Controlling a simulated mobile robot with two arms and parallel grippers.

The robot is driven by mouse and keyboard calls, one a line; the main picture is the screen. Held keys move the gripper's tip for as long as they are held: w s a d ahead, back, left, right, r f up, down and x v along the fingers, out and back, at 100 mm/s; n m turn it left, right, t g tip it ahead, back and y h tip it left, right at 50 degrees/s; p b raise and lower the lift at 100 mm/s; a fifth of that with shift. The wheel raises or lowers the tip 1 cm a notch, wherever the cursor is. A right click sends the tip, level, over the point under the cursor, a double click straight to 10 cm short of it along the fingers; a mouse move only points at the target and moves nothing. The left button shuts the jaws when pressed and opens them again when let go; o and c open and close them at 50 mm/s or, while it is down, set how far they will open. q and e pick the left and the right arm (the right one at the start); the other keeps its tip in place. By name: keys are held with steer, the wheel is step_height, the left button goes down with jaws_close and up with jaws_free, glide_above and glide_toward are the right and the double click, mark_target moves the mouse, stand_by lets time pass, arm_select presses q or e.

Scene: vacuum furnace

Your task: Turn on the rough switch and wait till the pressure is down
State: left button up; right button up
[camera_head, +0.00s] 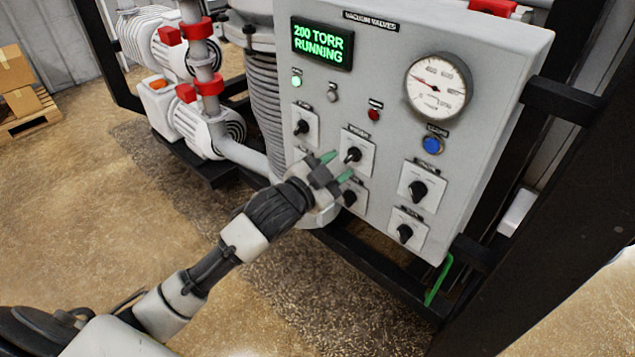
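The grey control panel (500,62) carries several black rotary switches on white plates. Its labels are too small to read, so I cannot tell which is the rough switch. My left gripper (337,167) is in front of the panel, its two green-tipped fingers apart with nothing between them. One switch (353,155) is just beyond the fingertips, its knob tilted; I cannot tell whether they touch. Another switch (349,198) is partly hidden below the gripper. The display (322,43) reads "200 TORR RUNNING" in green. The round pressure gauge (437,87) has a needle pointing to the upper left.
A green lamp (296,80) is lit on the panel; a red button (375,113) and blue button (432,145) are nearby. Pumps and pipes with red clamps (208,87) stand left. A black frame (560,215) borders the right.

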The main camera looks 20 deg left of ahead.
arm_select(q)
steer(key=b+v, duration=0.1)
steer(key=v, duration=0.6)
steer(key=shift+s+b, duration=0.2)
steer(key=shift+b, duration=0.15)
steer(key=shift+a, duration=0.1)
